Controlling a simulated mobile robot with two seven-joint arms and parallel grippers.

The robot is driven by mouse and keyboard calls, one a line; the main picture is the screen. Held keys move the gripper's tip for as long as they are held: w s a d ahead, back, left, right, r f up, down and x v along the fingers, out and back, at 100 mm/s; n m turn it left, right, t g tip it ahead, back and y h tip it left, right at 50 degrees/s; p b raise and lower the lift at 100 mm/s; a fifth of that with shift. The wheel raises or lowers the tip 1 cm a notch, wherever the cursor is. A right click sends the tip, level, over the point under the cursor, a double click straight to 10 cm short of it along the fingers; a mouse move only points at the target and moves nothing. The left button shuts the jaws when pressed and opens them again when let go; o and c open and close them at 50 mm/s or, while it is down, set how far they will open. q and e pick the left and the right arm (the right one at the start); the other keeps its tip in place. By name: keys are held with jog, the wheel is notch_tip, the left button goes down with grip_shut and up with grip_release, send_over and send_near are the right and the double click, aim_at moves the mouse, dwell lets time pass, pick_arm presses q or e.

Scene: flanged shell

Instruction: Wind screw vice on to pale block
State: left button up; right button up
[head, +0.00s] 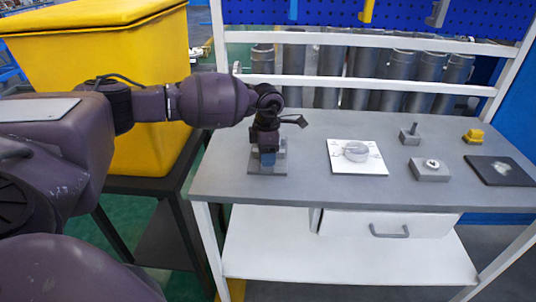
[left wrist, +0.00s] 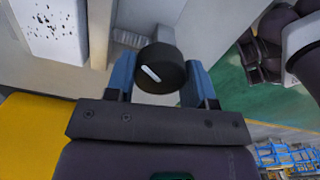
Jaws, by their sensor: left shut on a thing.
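My left gripper (head: 267,157) points down over a grey vice base (head: 254,167) at the left end of the table. In the left wrist view, its blue fingers stand on either side of a round black knob (left wrist: 160,68) with a white mark. The gripper is shut on this knob. A grey ridged part (left wrist: 128,38) shows beyond the knob. The gripper hides most of the vice in the head view. I cannot make out the pale block or the vice's jaws. My right gripper is in neither view.
To the right are a white plate (head: 343,166) with a round clear piece, a grey block with a ring (head: 430,172), a grey block with a post (head: 410,138), a yellow piece (head: 473,136) and a black mat (head: 487,173). A yellow bin (head: 90,50) stands left.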

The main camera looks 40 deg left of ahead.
pick_arm(q)
jog(key=m+b, duration=0.1)
jog(key=m, duration=0.2)
jog(key=shift+f+m, duration=0.1)
jog(key=shift+m, duration=0.2)
jog(key=shift+m+b, duration=0.4)
jog(key=shift+m, duration=1.4)
jog(key=o, duration=0.9)
notch_tip(320, 180, up, 11)
jog(key=shift+p, duration=0.4)
